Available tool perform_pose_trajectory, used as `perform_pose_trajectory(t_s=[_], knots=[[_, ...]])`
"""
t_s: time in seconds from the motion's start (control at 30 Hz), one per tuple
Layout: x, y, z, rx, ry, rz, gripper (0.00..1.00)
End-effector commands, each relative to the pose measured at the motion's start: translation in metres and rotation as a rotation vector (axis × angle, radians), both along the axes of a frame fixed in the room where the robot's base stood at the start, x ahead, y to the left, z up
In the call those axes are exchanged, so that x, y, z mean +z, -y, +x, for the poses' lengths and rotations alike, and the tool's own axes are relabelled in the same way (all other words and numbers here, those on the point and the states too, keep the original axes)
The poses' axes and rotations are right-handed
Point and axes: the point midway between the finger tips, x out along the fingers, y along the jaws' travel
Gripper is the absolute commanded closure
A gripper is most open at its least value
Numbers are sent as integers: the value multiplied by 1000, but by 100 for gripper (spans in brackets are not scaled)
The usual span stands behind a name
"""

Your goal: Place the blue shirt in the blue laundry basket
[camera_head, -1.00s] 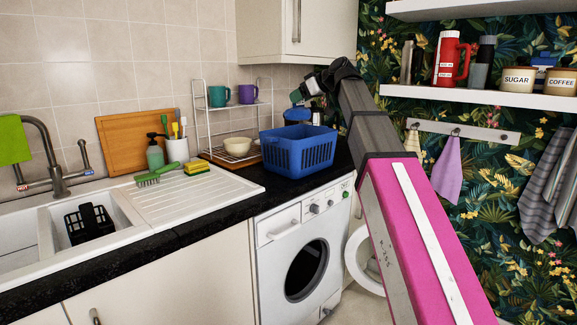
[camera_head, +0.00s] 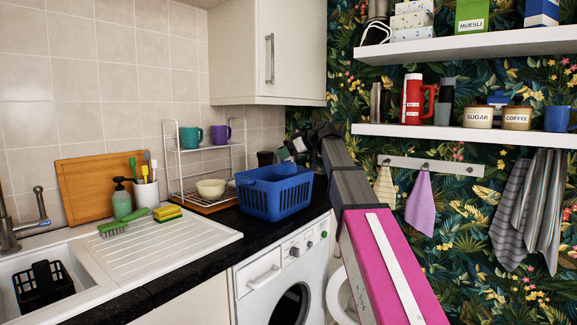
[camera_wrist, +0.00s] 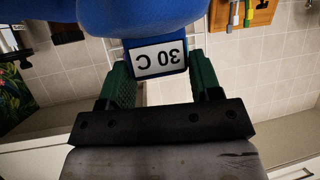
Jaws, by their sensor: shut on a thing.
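The blue laundry basket (camera_head: 275,200) stands on the black worktop above the washing machine. The blue shirt (camera_head: 284,171) is a rounded blue bundle showing above the basket's far rim; whether it is inside or touching the basket is unclear. My gripper (camera_head: 288,152) is just above and behind the basket. In the wrist view, the green fingers of my gripper (camera_wrist: 155,70) are shut on the shirt's white "30 C" label, with the blue shirt (camera_wrist: 150,18) hanging beyond it. Part of the shirt is hidden by the basket wall.
A wire rack (camera_head: 205,149) with mugs and a bowl (camera_head: 211,188) stands left of the basket. A dark cup (camera_head: 265,158) is behind it. The wall cupboard (camera_head: 265,50) hangs above, and shelves (camera_head: 450,133) with jars are on the right.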

Motion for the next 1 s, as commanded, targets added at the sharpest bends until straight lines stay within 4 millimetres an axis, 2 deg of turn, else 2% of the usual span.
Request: perform_pose_trajectory(t_s=[0.17,0.4,0.5,1.0], knots=[[-6,5,4,0,0,1,81],[-36,5,3,0,-2,0,81],[-44,5,3,0,0,1,81],[-51,5,4,0,0,0,81]])
